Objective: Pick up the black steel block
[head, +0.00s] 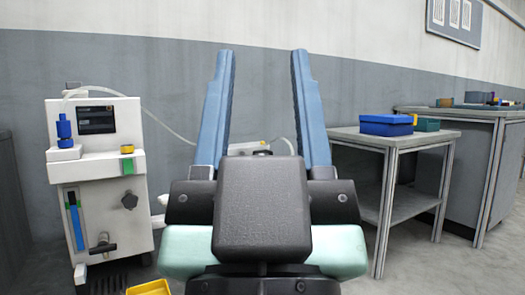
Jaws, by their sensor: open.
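My gripper (263,55) is in the middle of the head view, its two long blue fingers pointing up and wide apart. Only wall shows between the fingertips, and nothing is held. I cannot pick out the black steel block for sure. A small dark block-like thing (474,97) lies on the far right bench, too small to tell whether it is the block. It is well to the right of my gripper and apart from it.
A grey table (360,136) at right carries a blue box (386,125) and a green box (428,125). Behind it is a bench (462,114) with small objects. A white machine (98,160) stands at left. A yellow container (150,288) is low at left. Some floor shows at right.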

